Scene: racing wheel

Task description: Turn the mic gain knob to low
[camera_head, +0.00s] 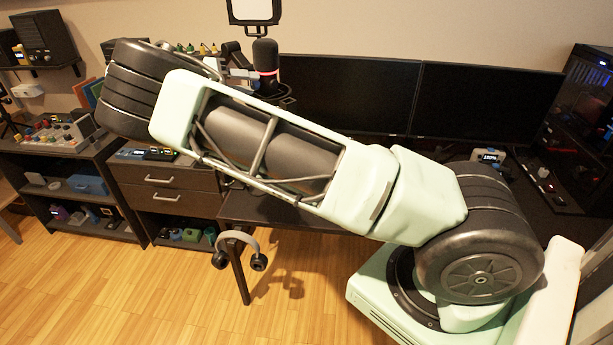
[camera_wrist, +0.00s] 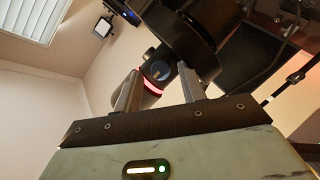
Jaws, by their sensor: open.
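The dark microphone (camera_head: 265,55) stands upright near the left monitor, with a glowing pink-red ring low on its body. In the wrist view, a dark round knob-like end (camera_wrist: 157,70) shows beside the glowing red ring (camera_wrist: 151,89); it appears to be the mic gain knob. Its setting is too small to read. My gripper (camera_wrist: 160,72) is open, with one grey finger on each side of this end in the picture. I cannot tell whether either finger touches it. In the head view, my gripper (camera_head: 240,74) is small and just left of the microphone, partly hidden by my arm.
Two dark monitors (camera_head: 345,95) stand behind my arm on the dark desk (camera_head: 262,208). Headphones (camera_head: 240,240) hang at the desk's front edge. Drawers (camera_head: 170,200) and shelves with small devices are at left. A PC case (camera_head: 585,115) stands at right. The wooden floor in front is clear.

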